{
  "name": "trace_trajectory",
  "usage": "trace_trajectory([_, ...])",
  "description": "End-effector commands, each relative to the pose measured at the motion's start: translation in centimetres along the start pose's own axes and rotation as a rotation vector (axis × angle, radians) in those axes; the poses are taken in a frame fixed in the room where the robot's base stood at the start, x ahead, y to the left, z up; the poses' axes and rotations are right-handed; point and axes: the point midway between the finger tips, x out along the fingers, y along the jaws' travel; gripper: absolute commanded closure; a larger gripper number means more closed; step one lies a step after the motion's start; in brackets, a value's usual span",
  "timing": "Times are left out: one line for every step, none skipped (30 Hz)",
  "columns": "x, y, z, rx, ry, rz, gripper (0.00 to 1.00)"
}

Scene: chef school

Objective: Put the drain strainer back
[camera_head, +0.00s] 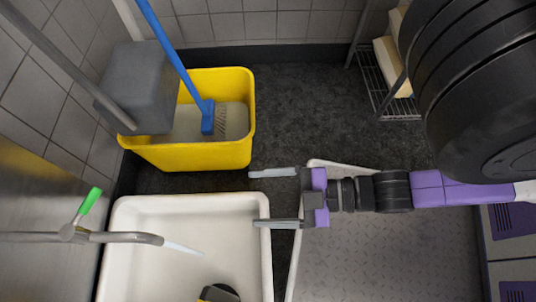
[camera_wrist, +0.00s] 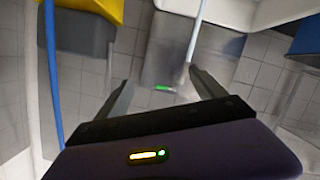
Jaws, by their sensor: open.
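A dark round item with a yellow edge (camera_head: 220,293) lies in the sink at the bottom of the picture, partly cut off. I cannot tell whether it is the drain strainer. I do not see the strainer or the drain opening clearly.
A faucet (camera_head: 120,237) with a green handle (camera_head: 90,201) reaches over the sink, with a pale streak like water at its spout. A yellow bucket (camera_head: 205,157) with a blue-handled brush (camera_head: 208,116) stands behind. A wire shelf (camera_head: 385,85) stands back right. Dark floor lies between.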

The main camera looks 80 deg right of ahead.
Motion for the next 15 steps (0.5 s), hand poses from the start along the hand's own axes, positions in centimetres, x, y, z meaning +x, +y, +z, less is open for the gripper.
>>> trace_trajectory([-0.6, 0.6, -1.0, 0.123, -0.025, 0.043, 0.2])
trace_trajectory([-0.9, 0.8, -1.6, 0.194, -0.034, 0.064, 0.2])
trace_trajectory([-1.2, 1.1, -2.2, 0.277, -0.043, 0.088, 0.2])
trace_trajectory([-1.3, 1.3, -2.5, 0.331, -0.049, 0.104, 0.2])
trace_trajectory([-1.5, 1.5, -2.9, 0.377, -0.053, 0.119, 0.2])
trace_trajectory([-1.6, 1.7, -3.2, 0.427, -0.056, 0.133, 0.2])
trace_trajectory([-1.7, 1.8, -3.5, 0.456, -0.058, 0.142, 0.2])
trace_trajectory([-1.8, 1.9, -3.6, 0.479, -0.059, 0.148, 0.2])
trace_trajectory([-1.8, 2.0, -3.8, 0.498, -0.061, 0.154, 0.2])
trace_trajectory([-1.8, 2.0, -3.8, 0.508, -0.061, 0.157, 0.2])
trace_trajectory([-1.9, 2.0, -3.8, 0.514, -0.061, 0.158, 0.2])
trace_trajectory([-1.8, 2.0, -3.9, 0.516, -0.061, 0.159, 0.2])
trace_trajectory([-1.8, 2.0, -3.9, 0.516, -0.061, 0.158, 0.2])
trace_trajectory([-1.8, 2.0, -3.9, 0.515, -0.061, 0.158, 0.2])
trace_trajectory([-1.8, 2.0, -3.9, 0.514, -0.06, 0.158, 0.2])
